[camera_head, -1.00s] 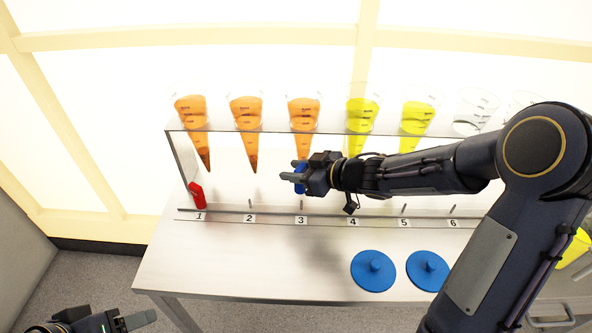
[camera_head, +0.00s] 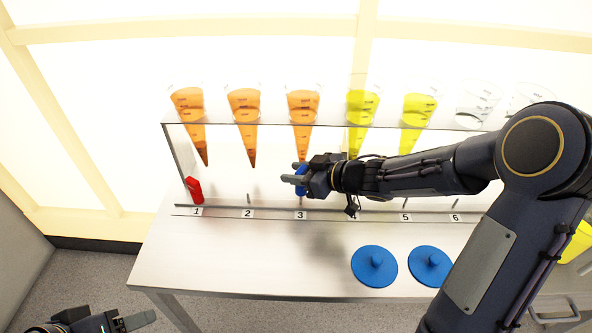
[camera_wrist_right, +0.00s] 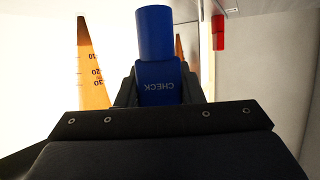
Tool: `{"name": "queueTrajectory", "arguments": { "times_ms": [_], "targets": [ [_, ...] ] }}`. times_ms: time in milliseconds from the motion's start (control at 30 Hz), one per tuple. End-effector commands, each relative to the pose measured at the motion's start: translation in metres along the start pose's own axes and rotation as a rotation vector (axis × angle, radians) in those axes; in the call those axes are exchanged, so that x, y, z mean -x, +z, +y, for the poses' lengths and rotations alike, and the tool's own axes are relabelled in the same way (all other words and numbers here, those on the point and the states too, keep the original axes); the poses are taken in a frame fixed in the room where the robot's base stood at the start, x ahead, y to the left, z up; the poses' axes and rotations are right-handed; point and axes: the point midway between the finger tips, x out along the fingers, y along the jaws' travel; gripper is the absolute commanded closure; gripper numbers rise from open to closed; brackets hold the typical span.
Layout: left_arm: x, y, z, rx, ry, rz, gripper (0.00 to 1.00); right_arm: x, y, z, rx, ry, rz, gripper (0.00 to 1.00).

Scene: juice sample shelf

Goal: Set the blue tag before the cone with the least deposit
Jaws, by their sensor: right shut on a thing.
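My right gripper (camera_head: 293,175) is shut on the blue tag (camera_head: 301,186), in front of the shelf by label 3. The right wrist view shows the tag (camera_wrist_right: 157,85) between the fingers, its CHECK lettering upside down. Orange cones 1 (camera_head: 188,104), 2 (camera_head: 244,106) and 3 (camera_head: 303,106) and yellow cones 4 (camera_head: 361,107) and 5 (camera_head: 418,109) hang in the rack. Cone 1's tip looks darker than its body; cone 2's is slightly dark. My gripper and arm cover the tip of cone 3. My left gripper (camera_head: 138,321) is at the lower left, jaw gap unclear.
A red tag (camera_head: 195,190) stands at label 1. Clear, empty-looking cones (camera_head: 478,102) hang at the right. Two blue discs with knobs (camera_head: 374,266) lie on the table (camera_head: 230,255). The table front at left is bare. A yellow bin (camera_head: 575,245) is at the right edge.

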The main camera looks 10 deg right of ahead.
Motion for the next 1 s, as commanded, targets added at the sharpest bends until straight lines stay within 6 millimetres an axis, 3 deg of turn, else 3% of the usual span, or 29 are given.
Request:
{"name": "queueTrajectory", "arguments": {
  "times_ms": [1000],
  "targets": [
    [-0.002, 0.0011, -0.0009, 0.0, 0.0, 0.0, 0.41, -0.004, 0.0091, -0.0007, 0.0, -0.001, 0.0, 0.88]
  ]
}}
